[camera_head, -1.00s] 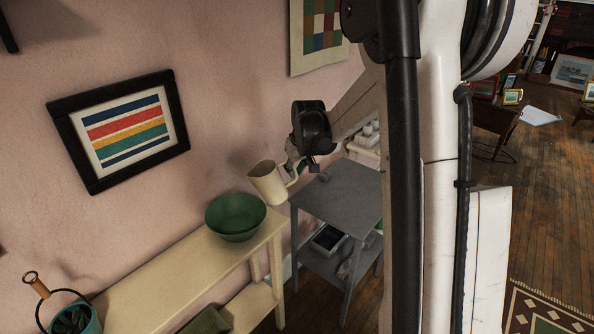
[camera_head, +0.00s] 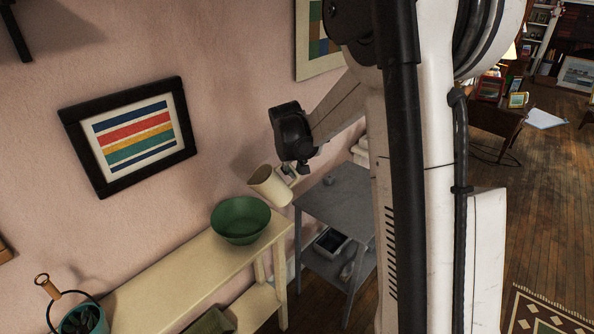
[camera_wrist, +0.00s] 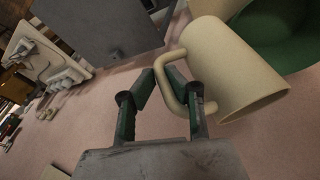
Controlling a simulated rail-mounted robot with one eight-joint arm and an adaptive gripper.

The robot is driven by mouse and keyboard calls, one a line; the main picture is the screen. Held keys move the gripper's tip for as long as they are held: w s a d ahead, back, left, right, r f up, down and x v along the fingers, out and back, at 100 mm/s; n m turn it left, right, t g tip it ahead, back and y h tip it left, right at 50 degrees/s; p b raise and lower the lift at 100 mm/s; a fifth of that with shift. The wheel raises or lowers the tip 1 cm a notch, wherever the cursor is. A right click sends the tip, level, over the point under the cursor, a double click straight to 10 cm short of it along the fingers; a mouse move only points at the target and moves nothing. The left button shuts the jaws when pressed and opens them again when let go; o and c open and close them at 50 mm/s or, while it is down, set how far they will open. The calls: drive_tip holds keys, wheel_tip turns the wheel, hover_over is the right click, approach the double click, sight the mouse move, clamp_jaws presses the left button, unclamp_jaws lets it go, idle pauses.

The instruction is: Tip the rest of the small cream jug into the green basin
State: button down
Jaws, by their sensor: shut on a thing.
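The small cream jug (camera_head: 270,186) is held in the air, tilted, with its mouth towards the upper left in the head view. My gripper (camera_head: 298,169) is shut on the jug's handle, at the jug's right side. The wrist view shows the jug (camera_wrist: 228,72) with its handle between the fingers of my gripper (camera_wrist: 172,92). The green basin (camera_head: 240,222) stands on the right end of the cream bench, just left of and below the jug. Part of the basin (camera_wrist: 275,35) shows behind the jug in the wrist view. The jug's contents are not visible.
The cream bench (camera_head: 165,285) runs along the pink wall. A teal pot (camera_head: 83,320) with a wooden-gripped handle stands at its left. A grey shelf table (camera_head: 340,203) is right of the bench. A framed striped picture (camera_head: 132,136) hangs above.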

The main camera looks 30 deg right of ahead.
sight(280, 165)
drive_tip(key=shift+w+a+r+n+h+p, duration=0.15)
drive_tip(key=shift+a+r+h+p, duration=0.1)
drive_tip(key=shift+a+r+h, duration=0.4)
drive_tip(key=shift+w+a+r+n+h+p, duration=0.15)
drive_tip(key=shift+a+r+h+p, duration=0.25)
drive_tip(key=shift+h, duration=0.45)
drive_tip(key=shift+w+a+r+g+h, duration=0.15)
drive_tip(key=shift+a+g+h, duration=0.25)
drive_tip(key=shift+a+h, duration=0.4)
drive_tip(key=shift+d, duration=0.2)
drive_tip(key=shift+a+r+n+h+b, duration=0.15)
drive_tip(key=shift+a+n+h+b, duration=0.25)
drive_tip(key=shift+a+h+b, duration=0.65)
idle(0.5)
drive_tip(key=shift+w+a+n+h+b, duration=0.15)
drive_tip(key=shift+a+h+b, duration=0.35)
drive_tip(key=shift+b, duration=0.55)
drive_tip(key=shift+w+a+n+h+b, duration=0.2)
drive_tip(key=shift+h+b, duration=0.35)
drive_tip(key=shift+b, duration=0.45)
idle(1.9)
